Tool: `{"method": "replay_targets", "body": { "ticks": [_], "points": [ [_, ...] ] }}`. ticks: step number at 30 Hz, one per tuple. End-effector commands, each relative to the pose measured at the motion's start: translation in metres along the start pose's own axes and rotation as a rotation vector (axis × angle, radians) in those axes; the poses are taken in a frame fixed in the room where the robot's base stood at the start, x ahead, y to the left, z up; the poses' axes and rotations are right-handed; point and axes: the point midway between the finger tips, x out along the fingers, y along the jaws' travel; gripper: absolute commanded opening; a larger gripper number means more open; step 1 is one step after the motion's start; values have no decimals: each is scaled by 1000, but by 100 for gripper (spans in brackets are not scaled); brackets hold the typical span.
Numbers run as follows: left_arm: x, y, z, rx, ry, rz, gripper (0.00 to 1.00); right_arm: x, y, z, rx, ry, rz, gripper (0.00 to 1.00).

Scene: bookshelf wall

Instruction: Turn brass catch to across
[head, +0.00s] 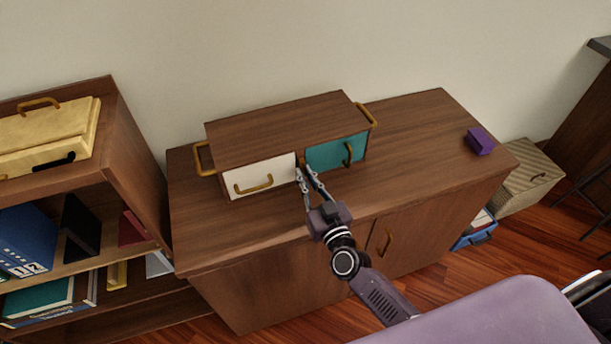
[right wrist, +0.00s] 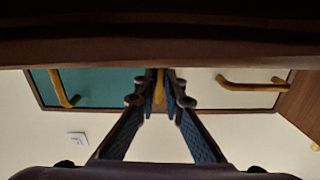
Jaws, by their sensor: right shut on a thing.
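The brass catch (right wrist: 159,86) sits at the front of a small brown cabinet (head: 280,125), between a white front (head: 240,178) and a teal front (head: 325,153). In the right wrist view it shows as a narrow upright strip between my fingers; in the head view it is mostly hidden by the fingertips. My right gripper (head: 305,172) reaches up to this gap and is shut on the catch. Its two fingers also show in the right wrist view (right wrist: 159,98), one on each side of the catch. My left gripper is not in view.
The white front has a level brass handle (head: 253,187); the teal front has an upright one (head: 348,154). Brass side handles stick out from the cabinet. It stands on a brown sideboard (head: 410,140) with free room at right, beside a purple block (head: 480,141). A bookshelf stands left.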

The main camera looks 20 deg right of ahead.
Motion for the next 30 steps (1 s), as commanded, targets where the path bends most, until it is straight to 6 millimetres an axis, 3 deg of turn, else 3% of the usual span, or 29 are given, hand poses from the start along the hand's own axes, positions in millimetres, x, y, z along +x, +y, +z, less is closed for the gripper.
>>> {"method": "replay_targets", "body": {
  "ticks": [8,30],
  "points": [
    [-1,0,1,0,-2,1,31,0,0,0,170,0,1,0],
    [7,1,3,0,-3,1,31,0,-2,0,868,0,0,0]
  ]
}}
